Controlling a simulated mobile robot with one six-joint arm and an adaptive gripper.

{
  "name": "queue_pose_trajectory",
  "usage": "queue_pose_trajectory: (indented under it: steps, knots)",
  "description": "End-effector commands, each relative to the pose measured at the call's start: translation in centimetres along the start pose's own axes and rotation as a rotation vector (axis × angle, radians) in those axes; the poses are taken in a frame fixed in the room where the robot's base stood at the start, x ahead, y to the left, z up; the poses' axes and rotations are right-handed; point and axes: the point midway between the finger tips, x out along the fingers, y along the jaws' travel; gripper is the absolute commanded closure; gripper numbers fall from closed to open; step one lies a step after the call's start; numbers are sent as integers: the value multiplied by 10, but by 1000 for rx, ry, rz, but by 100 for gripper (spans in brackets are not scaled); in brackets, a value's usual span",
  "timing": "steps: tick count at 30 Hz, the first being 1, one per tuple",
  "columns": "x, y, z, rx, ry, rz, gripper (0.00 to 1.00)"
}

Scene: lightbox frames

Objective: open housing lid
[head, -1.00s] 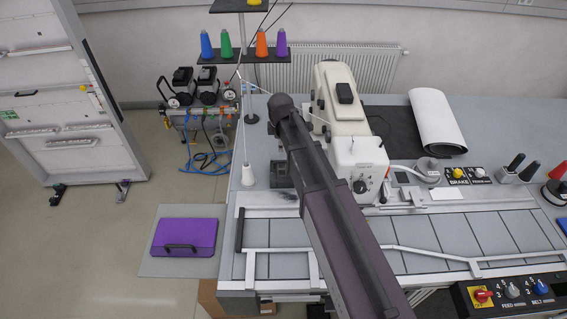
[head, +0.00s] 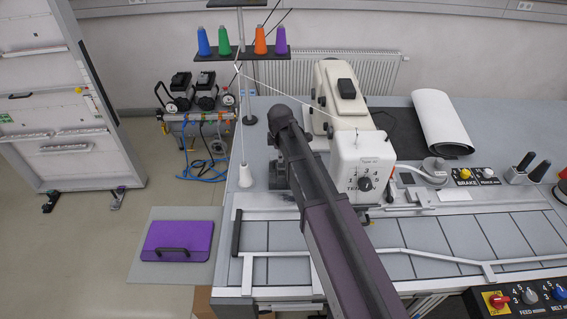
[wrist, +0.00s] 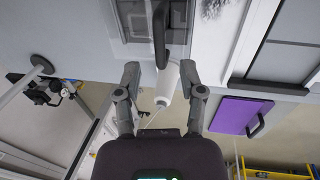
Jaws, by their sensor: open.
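A grey, see-through panel (wrist: 120,22) with a dark frame lies ahead of my gripper at the top of the wrist view; it may be the housing lid. A dark bar handle (wrist: 159,35) stands out over it. In the head view a small dark unit (head: 279,176) left of the white sewing machine (head: 362,160) may be the same place, partly behind my arm. My gripper (wrist: 160,70) is open and empty, its fingers either side of the handle's line and short of it. The head view hides the fingers behind my arm.
A white thread cone (wrist: 166,84) shows between my fingers in the wrist view; it stands at the table's left edge in the head view (head: 245,176). A thread stand (head: 240,60) rises behind. A purple case (head: 178,240) lies on a grey mat below left.

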Motion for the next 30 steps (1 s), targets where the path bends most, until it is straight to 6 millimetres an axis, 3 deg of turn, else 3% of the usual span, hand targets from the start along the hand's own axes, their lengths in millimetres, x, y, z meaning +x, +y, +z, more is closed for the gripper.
queue_pose_trajectory:
  steps: [9, 26, 30]
  knots:
    - [25, 0, 0, -1, 0, 0, 49]
    - [30, 0, -1, -1, 0, 0, 49]
    - [30, 0, -1, -2, 0, 0, 84]
